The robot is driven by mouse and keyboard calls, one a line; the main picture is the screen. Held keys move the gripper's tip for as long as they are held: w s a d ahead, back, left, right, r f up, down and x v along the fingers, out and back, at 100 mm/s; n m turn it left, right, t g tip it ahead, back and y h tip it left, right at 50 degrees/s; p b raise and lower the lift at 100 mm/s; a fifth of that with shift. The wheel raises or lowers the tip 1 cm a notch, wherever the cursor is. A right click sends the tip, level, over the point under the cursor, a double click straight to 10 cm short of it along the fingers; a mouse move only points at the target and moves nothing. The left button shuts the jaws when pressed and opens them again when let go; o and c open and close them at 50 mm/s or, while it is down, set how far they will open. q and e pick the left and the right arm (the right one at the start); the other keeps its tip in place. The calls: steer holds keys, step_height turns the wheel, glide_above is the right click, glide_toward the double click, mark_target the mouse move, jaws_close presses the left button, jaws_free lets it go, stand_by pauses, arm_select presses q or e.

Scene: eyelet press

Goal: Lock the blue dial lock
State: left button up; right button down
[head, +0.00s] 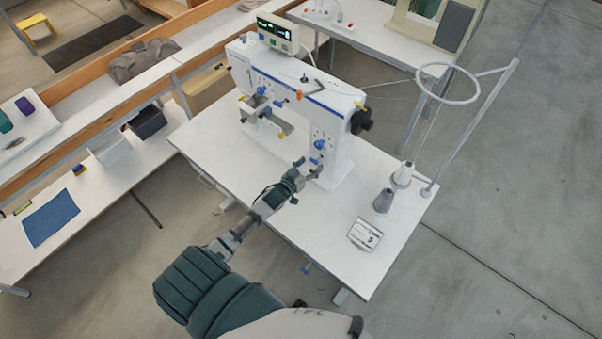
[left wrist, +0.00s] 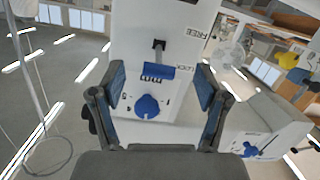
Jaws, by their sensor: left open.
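The white eyelet press (head: 290,85) stands on the white table. A round blue dial (left wrist: 147,107) sits low on its right column; in the head view a blue knob (head: 320,144) shows there. A blue ridged piece (left wrist: 156,72) and a grey lever in a black slot (left wrist: 159,46) sit above the dial in the wrist view. My left gripper (head: 307,167) is open and empty, in front of the column. In the left wrist view its fingers (left wrist: 160,88) frame the dial and ridged piece from either side, apart from the dial. My right gripper is out of view.
A display box (head: 278,34) tops the press. Small labels (left wrist: 193,31) sit beside the slot. The table's front is clear.

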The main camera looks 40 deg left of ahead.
arm_select(q)
steer(key=s+r, duration=0.1)
steer(key=s, duration=0.8)
steer(key=shift+s+a+r, duration=0.15)
steer(key=shift+a+r, duration=0.1)
